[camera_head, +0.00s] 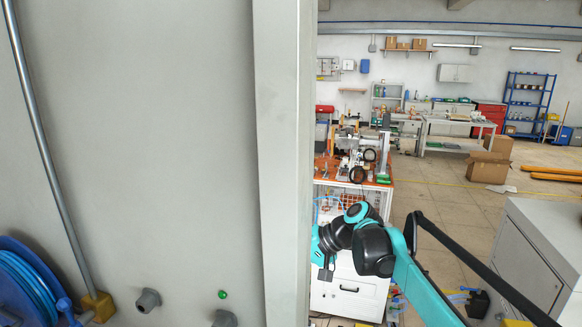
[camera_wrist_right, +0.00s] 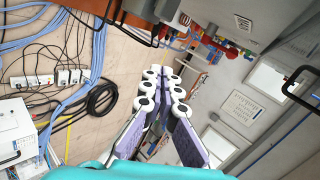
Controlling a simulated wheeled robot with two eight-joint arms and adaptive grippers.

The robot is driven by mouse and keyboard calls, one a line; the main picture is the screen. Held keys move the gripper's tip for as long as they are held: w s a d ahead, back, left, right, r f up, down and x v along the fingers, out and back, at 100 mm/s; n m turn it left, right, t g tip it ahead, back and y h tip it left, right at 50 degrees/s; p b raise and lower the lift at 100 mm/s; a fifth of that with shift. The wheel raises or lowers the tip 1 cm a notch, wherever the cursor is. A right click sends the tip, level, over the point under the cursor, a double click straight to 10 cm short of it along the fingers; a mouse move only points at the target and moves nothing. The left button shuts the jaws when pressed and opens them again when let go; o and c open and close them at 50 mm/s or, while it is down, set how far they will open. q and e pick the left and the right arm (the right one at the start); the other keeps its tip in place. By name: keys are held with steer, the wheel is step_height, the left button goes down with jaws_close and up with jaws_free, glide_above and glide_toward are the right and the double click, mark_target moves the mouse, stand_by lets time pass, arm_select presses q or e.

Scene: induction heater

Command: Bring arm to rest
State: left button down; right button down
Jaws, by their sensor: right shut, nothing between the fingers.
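My right arm (camera_head: 372,248), teal and black, comes in from the lower right in the head view and bends toward the grey pillar. Its far end meets the pillar's edge in the picture, and the gripper cannot be made out there. In the right wrist view my right gripper (camera_wrist_right: 167,77) shows its two lilac fingers with white round joints, tips together and empty. It points over the floor and the side of grey cabinets. My left arm and left gripper are not in view.
A wide grey pillar (camera_head: 285,160) fills the head view's left-centre. Behind the arm stands a white cabinet (camera_head: 345,290) with an orange-topped bench (camera_head: 378,187). A grey cabinet (camera_head: 540,235) stands right. Blue hoses (camera_wrist_right: 85,75), black cables (camera_wrist_right: 100,98) and power strips (camera_wrist_right: 45,80) lie on the floor.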

steer(key=s+d+f+t+h+b, duration=0.1)
steer(key=s+d+f+h+b, duration=0.2)
steer(key=s+d+f, duration=0.4)
steer(key=s+d+f+t+h+b, duration=0.2)
steer(key=s+d+f+b, duration=0.3)
steer(key=f, duration=0.8)
steer(key=s+d+f+t+h+b, duration=0.2)
steer(key=s+d+f+h+b, duration=0.2)
steer(key=s+d+f, duration=0.5)
steer(key=s+f+h, duration=0.1)
steer(key=s, duration=0.2)
steer(key=shift+d+b, duration=0.35)
